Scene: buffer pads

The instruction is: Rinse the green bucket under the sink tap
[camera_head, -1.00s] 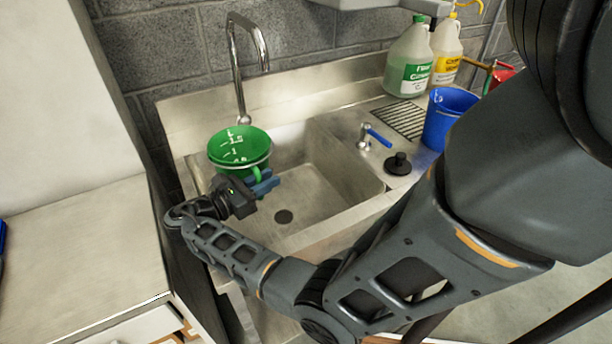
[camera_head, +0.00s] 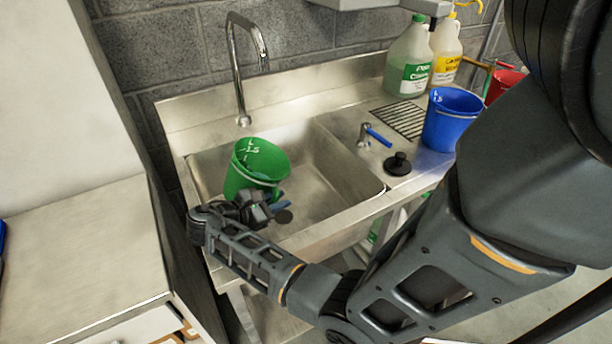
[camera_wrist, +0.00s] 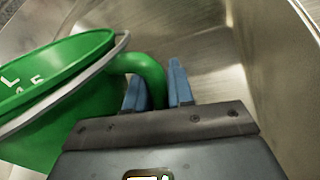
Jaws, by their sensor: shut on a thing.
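The green bucket (camera_head: 257,165) is over the left part of the metal sink basin (camera_head: 330,172), tilted, with its open top showing white measuring marks. My gripper (camera_head: 275,205) is shut on the bucket's green handle. In the wrist view the blue fingers of my gripper (camera_wrist: 158,88) are on either side of the handle of the green bucket (camera_wrist: 50,110). The tap (camera_head: 243,70) is a curved metal spout at the back of the basin, behind the bucket and apart from it. No water shows at the spout.
A tap lever with a blue handle (camera_head: 378,136) and a black plunger-like stopper (camera_head: 398,164) are on the right ledge. A blue bucket (camera_head: 450,120), a red bucket (camera_head: 500,84) and two jugs, green-labelled (camera_head: 409,60) and yellow-labelled (camera_head: 446,50), stand further right. A counter (camera_head: 80,250) is at left.

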